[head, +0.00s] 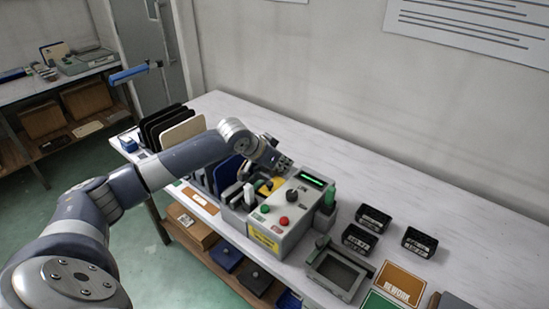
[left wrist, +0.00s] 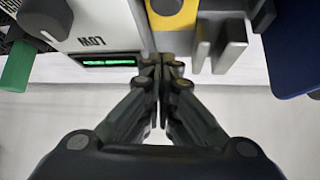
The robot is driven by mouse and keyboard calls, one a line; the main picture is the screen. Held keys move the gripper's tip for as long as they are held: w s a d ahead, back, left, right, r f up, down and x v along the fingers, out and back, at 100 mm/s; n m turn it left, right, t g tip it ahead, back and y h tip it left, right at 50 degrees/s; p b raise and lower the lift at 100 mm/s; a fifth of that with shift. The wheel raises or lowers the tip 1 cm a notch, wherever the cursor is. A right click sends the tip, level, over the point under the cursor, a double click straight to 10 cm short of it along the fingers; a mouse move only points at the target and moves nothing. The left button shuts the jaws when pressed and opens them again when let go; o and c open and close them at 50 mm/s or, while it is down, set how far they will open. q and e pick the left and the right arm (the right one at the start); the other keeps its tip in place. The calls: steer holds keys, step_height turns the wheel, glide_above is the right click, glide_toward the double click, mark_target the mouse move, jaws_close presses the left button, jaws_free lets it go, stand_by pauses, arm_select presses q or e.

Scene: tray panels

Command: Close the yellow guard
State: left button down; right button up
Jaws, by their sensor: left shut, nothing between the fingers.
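The yellow guard (head: 278,182) shows only in part beside the grey control box (head: 287,232); my left gripper and wrist hide some of it. In the left wrist view a yellow piece (left wrist: 173,16) with a dark round spot shows at the top, right of the box. Whether the guard is open or closed I cannot tell. My left gripper (head: 283,163) is over the table at the back of the box. In the left wrist view its fingers (left wrist: 160,72) are shut and empty, just below the yellow piece. My right gripper is in neither view.
The box has a dark knob (head: 292,196), a lit display (head: 312,180) and a green handle (head: 329,195). Blue panels (head: 228,173) stand left of it. Black bins (head: 372,219) and a grey frame (head: 337,271) lie to the right. The table behind is clear.

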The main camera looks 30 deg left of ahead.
mark_target(275, 187)
arm_select(q)
steer(key=shift+s+a+f+p, duration=0.2)
steer(key=shift+s+f+p, duration=0.05)
steer(key=shift+s, duration=0.35)
steer(key=shift+s+a+f+p, duration=0.15)
steer(key=shift+s+f+p, duration=0.1)
steer(key=shift+s, duration=0.35)
steer(key=shift+s+a, duration=0.1)
steer(key=shift+s, duration=0.45)
steer(key=shift+f, duration=0.1)
